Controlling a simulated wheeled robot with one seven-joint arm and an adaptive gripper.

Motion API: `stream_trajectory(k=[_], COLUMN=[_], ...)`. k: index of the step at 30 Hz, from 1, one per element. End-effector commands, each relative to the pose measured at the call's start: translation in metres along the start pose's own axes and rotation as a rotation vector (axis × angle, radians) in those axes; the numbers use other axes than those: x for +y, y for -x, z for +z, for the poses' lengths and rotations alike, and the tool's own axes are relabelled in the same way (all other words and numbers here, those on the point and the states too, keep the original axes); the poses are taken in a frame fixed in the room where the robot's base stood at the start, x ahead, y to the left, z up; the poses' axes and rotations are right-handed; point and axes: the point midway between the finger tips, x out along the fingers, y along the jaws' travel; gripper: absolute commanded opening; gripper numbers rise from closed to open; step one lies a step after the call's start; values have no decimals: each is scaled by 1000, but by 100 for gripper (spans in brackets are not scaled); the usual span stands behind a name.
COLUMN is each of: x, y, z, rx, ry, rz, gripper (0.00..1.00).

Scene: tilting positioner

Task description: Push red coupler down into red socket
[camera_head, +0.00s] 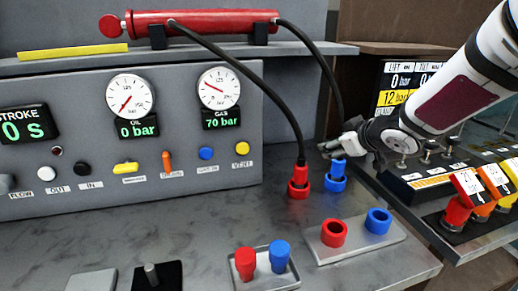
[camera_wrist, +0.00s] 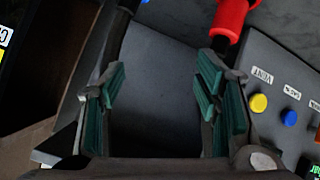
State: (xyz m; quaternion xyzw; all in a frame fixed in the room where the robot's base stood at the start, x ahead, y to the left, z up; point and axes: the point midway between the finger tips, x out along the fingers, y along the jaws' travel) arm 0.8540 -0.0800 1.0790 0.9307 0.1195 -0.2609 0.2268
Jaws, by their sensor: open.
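The red coupler (camera_head: 299,175) hangs upright on the end of a black hose and meets the red socket (camera_head: 298,192) on the bench. I cannot tell how deep it sits. In the wrist view a red part with black hose, likely this coupler (camera_wrist: 231,14), shows at the top, beyond the right-hand finger. My gripper (camera_head: 343,146) is right of the red coupler and above it, close by the blue coupler (camera_head: 337,165). In the wrist view my gripper (camera_wrist: 160,95) has its fingers wide apart with nothing between them.
The blue coupler stands at a blue socket (camera_head: 335,184), close right of the red one. A plate (camera_head: 340,255) with red and blue rings and a tray (camera_head: 265,283) with red and blue caps lie in front. The gauge panel (camera_head: 225,165) stands left; switches (camera_head: 440,165) stand right.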

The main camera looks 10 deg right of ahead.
Motion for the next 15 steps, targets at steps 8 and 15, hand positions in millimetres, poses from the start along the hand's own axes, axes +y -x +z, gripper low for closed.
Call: stream_trajectory(k=[8, 15], x=[-29, -45], y=[-68, -75], z=[29, 52], rx=[293, 533], ry=[-58, -131], rz=[-311, -528], gripper=[57, 57])
